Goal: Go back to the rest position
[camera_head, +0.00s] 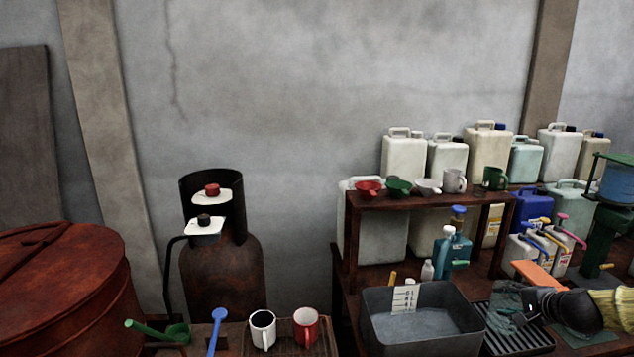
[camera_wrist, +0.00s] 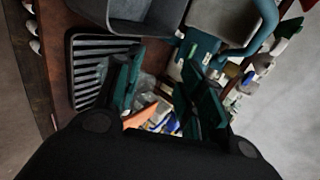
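My gripper (camera_head: 528,302) is at the lower right in the head view, above the bench near the slatted drain rack. In the wrist view my gripper (camera_wrist: 163,95) has its two dark green fingers well apart. Nothing is clearly held between them; a clear, crumpled-looking thing (camera_wrist: 145,84) and an orange thing (camera_wrist: 143,117) show beyond the gap. The orange thing (camera_head: 543,276) also lies just behind my gripper in the head view.
A grey basin (camera_head: 375,335) stands left of the drain rack (camera_head: 520,342). A shelf (camera_head: 420,200) with cups and scoops is behind. Bottles and pump containers (camera_head: 560,250) crowd the right. Two mugs (camera_head: 305,328) stand on a tray. The wall space above is free.

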